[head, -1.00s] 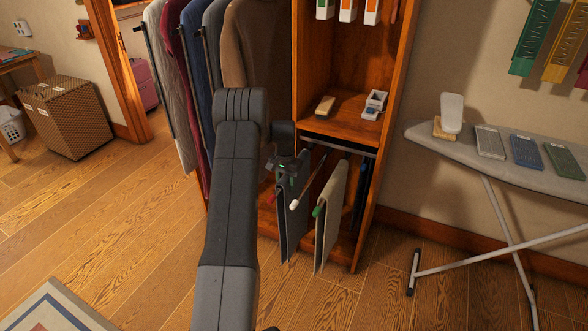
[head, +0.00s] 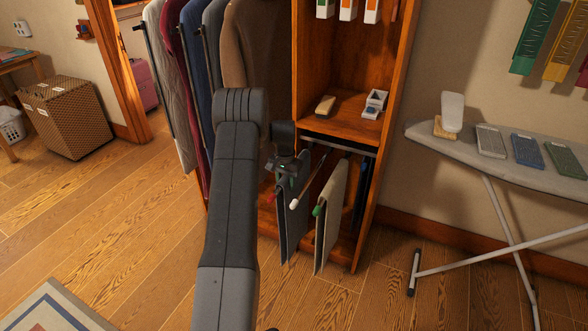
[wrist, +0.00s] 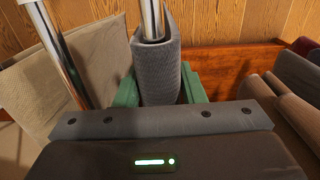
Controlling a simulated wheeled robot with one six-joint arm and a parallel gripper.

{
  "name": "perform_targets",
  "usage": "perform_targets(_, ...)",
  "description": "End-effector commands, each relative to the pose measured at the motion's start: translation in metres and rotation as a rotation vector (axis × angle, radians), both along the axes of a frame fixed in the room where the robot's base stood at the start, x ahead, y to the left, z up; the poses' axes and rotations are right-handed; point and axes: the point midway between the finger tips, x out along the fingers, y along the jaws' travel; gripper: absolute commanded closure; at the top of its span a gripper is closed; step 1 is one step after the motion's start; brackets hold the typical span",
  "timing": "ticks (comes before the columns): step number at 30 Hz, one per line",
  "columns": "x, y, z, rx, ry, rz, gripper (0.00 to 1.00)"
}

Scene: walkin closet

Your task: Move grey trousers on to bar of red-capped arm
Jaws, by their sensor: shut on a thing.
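The grey trousers (head: 291,225) hang folded in the lower part of the wooden cabinet. The red-capped arm (head: 270,198) shows its cap just left of them. My gripper (head: 284,184) is at the top of their fold. In the wrist view, its green fingers (wrist: 160,90) are shut on the grey trousers (wrist: 159,72) from both sides. A chrome bar (wrist: 150,18) runs into the fold, so the trousers appear draped around it. The link from this bar to the red cap is hidden by my gripper and the cloth.
The white-capped arm (head: 294,203) to the right has a bare bar (wrist: 56,50). Beige trousers (head: 330,215) hang by the green-capped arm (head: 317,211). A shelf (head: 342,118) lies above, jackets (head: 255,60) hang left, and an ironing board (head: 460,148) stands right.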

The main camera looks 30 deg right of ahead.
Motion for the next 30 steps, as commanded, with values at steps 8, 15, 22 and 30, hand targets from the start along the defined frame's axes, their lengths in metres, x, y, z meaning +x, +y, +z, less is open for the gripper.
perform_targets(8, 0.001, 0.000, 0.001, -0.001, -0.002, 0.000, 0.38)
perform_targets(15, 0.000, 0.000, 0.000, 0.001, 0.001, 0.000, 0.38)
perform_targets(22, 0.001, 0.000, 0.019, -0.002, -0.003, 0.000, 0.38)
perform_targets(30, 0.002, -0.001, 0.081, -0.003, -0.005, 0.000, 0.38)
